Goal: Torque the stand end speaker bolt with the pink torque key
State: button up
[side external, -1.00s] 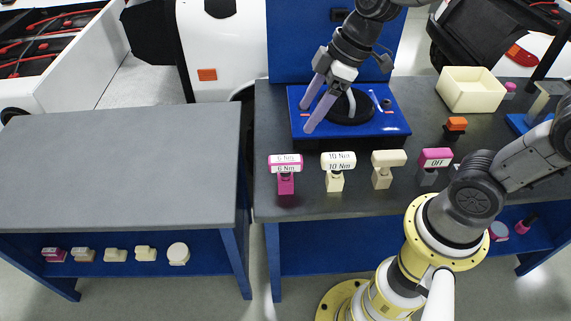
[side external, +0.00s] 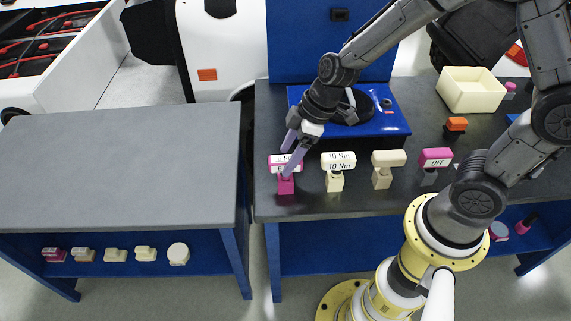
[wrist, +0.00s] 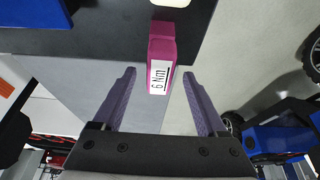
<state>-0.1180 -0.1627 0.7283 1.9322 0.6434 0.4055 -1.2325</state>
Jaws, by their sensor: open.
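The pink torque key (side external: 286,186), labelled 6 Nm, stands upright near the left front of the dark bench. It also shows in the wrist view (wrist: 162,50), between and just beyond the fingertips. My gripper (side external: 289,158) is open at the key's head, its purple fingers on either side; I cannot tell if they touch it. In the wrist view the gripper (wrist: 158,72) holds nothing. The speaker (side external: 352,106), a black round part, sits on the blue stand (side external: 395,122) behind, partly hidden by my arm. I cannot make out the stand end bolt clearly.
A cream 10 Nm key (side external: 336,180), a plain cream key (side external: 382,178) and a pink-topped OFF block (side external: 432,170) stand to the right. A cream bin (side external: 470,103) and an orange-topped block (side external: 455,126) are further right. The grey left table (side external: 120,165) is clear.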

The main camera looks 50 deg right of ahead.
jog(key=shift+x, duration=1)
grip_shut()
jog(key=shift+r, duration=0.1)
